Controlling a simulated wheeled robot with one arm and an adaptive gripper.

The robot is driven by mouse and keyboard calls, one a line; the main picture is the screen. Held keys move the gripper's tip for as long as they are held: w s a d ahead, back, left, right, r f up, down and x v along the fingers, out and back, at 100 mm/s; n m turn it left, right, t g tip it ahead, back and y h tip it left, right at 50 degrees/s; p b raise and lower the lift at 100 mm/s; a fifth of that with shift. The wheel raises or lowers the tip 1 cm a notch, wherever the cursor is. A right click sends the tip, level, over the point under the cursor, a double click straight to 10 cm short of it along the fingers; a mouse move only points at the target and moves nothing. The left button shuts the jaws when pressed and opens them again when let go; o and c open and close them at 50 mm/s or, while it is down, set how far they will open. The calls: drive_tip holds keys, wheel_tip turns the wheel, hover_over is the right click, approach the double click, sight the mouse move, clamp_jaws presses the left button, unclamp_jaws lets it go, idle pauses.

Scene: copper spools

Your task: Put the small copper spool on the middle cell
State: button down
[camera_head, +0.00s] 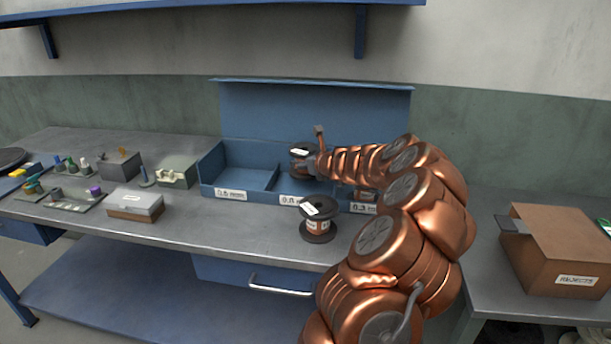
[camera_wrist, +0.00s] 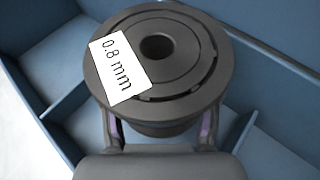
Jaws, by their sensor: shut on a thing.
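The small copper spool (camera_head: 301,147), with dark flanges, is in my gripper (camera_head: 307,166) above or in the middle cell of the blue box. In the wrist view the spool (camera_wrist: 190,40) shows its dark upper flange and a white "0.8 mm" label. My gripper's fingers (camera_wrist: 160,133) hold it from both sides, below that flange. The middle cell (camera_head: 291,199) has a label on its front that seems to read 0.8. The dividers show beneath the spool in the wrist view, but whether its base touches the cell floor is hidden.
A larger copper spool (camera_head: 318,226) stands on the bench in front of the box. The left cell (camera_head: 245,178) looks empty. A brown object (camera_head: 366,195) is in the right cell, partly hidden by my arm.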

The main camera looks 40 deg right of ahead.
sight(305, 173)
drive_tip(key=shift+f+b, duration=0.45)
drive_tip(key=shift+f, duration=1.4)
drive_tip(key=shift+f, duration=0.1)
drive_tip(key=shift+c, duration=1.4)
unclamp_jaws()
drive_tip(key=shift+s+r, duration=0.25)
drive_tip(key=shift+s, duration=0.15)
drive_tip(key=v, duration=1.1)
drive_tip(key=shift+a, duration=0.1)
